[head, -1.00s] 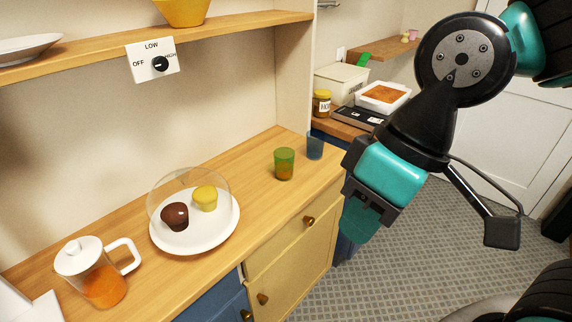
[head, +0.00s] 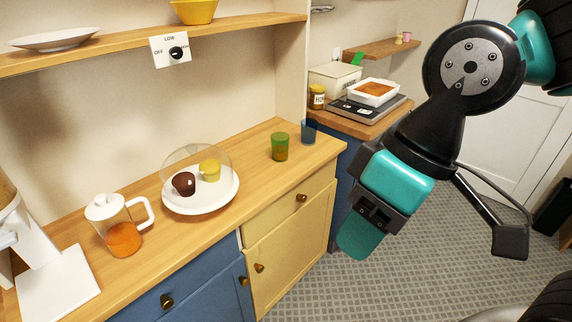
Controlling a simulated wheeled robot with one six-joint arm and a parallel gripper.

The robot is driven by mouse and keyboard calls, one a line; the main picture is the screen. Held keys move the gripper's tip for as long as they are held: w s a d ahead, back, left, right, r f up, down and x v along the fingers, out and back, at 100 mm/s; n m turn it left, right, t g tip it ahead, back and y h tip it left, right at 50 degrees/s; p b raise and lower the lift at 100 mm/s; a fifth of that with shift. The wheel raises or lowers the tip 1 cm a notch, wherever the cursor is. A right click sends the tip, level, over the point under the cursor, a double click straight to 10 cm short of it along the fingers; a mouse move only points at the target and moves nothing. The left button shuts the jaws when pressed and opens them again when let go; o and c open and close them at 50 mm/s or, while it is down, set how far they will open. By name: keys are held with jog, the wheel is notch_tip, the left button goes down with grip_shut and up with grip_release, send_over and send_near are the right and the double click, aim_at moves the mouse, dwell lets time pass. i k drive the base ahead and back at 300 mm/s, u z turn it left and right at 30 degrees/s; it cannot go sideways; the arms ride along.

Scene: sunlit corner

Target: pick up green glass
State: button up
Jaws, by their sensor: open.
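The green glass (head: 279,147) stands upright on the wooden counter, towards its right end, with an orange-brown tint in its lower part. A blue glass (head: 309,131) stands just behind it to the right. My gripper (head: 352,243) points downward to the right of the counter, over the floor, apart from the glass and empty. Its fingers are seen from the side, so the gap between them hardly shows.
A plate (head: 232,199) with two muffins under a clear dome stands left of the glass. A jug (head: 122,237) of orange liquid stands further left. A shelf (head: 125,46) runs above the counter. A scale with a white dish (head: 372,94) is at the back right.

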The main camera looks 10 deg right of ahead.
aim_at(280, 147)
jog(key=u, duration=0.25)
jog(key=i, duration=0.9)
jog(key=z, duration=0.35)
